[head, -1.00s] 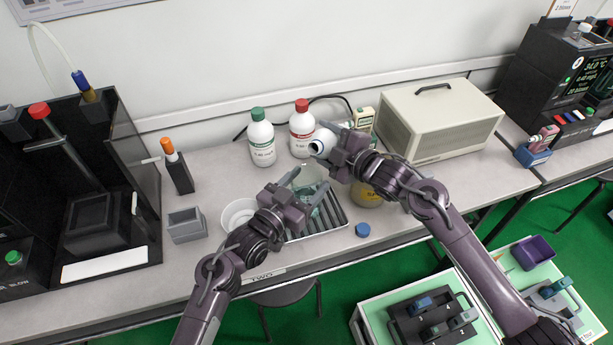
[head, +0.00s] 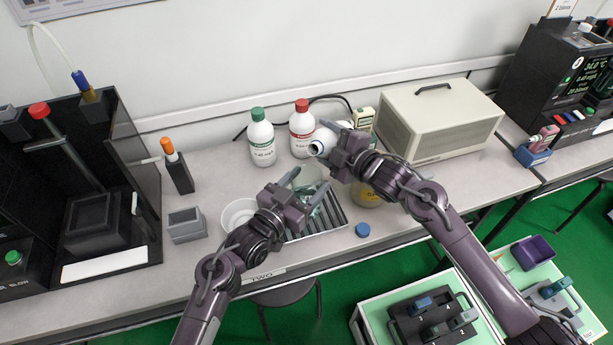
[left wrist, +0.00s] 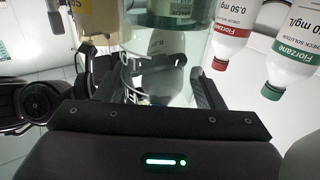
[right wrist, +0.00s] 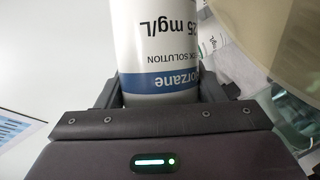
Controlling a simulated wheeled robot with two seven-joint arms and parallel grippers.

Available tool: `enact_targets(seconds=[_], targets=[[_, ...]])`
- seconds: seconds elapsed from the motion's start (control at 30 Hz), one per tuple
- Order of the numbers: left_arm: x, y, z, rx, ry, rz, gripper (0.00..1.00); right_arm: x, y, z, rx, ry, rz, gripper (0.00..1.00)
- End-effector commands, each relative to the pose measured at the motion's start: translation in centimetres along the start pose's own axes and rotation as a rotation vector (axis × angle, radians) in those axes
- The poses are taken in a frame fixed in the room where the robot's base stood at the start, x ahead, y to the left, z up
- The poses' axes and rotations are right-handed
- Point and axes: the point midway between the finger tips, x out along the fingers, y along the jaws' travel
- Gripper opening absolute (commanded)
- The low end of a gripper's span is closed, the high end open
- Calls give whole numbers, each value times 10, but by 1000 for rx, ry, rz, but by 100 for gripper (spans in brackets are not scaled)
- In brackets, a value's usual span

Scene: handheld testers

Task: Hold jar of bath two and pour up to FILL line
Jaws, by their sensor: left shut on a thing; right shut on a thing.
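A clear glass jar (head: 311,174) is upright on the ribbed tray and also shows in the left wrist view (left wrist: 158,80). My left gripper (head: 307,189) is shut around the jar from the near left. A white bottle (head: 327,138) with a blue label band (right wrist: 165,82) is tilted, its open mouth facing left and down toward the jar. My right gripper (head: 345,153) is shut on the bottle's body, above and right of the jar. I cannot make out a stream, the liquid level or the FILL line.
A green-capped bottle (head: 261,140) and a red-capped bottle (head: 302,130) stand behind. A white dish (head: 232,216) is left of the ribbed tray (head: 334,214). A yellow-labelled jar (head: 366,194) and a loose blue cap (head: 362,230) are right. A beige box (head: 440,115) stands at back right.

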Motion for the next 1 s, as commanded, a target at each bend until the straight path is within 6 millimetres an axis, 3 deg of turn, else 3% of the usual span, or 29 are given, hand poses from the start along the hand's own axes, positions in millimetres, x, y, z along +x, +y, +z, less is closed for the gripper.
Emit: enact_targets(seconds=[1.0], targets=[[0,0,0,-1,-1,0,40,0,5,-1,-66,2,32,22]])
